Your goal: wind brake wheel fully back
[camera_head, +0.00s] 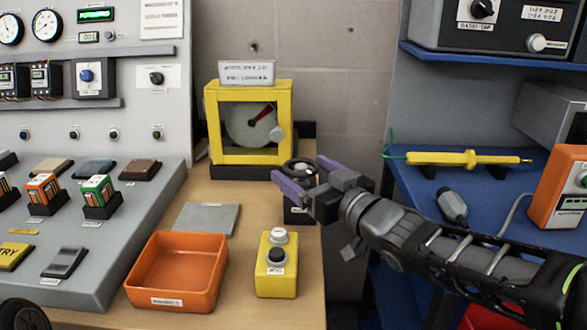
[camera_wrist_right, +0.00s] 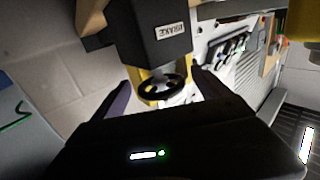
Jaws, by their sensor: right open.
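The brake wheel (camera_head: 301,166) is a small black handwheel on a black box labelled BRAKE (camera_wrist_right: 167,36), at the right edge of the wooden bench. In the right wrist view the wheel (camera_wrist_right: 162,93) shows its rim and hub between my fingers. My right gripper (camera_head: 298,173) reaches in from the right with its purple fingers open, one on each side of the wheel. Gaps show between the fingers and the rim in the wrist view; contact is not visible. In the head view the gripper hides part of the box. My left gripper is not in view.
A yellow-framed dial gauge (camera_head: 250,125) with a red pointer stands behind the wheel. A yellow button box (camera_head: 276,277) and an orange tray (camera_head: 176,272) stand in front. A blue shelf (camera_head: 425,200) with a yellow probe (camera_head: 455,158) is at the right.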

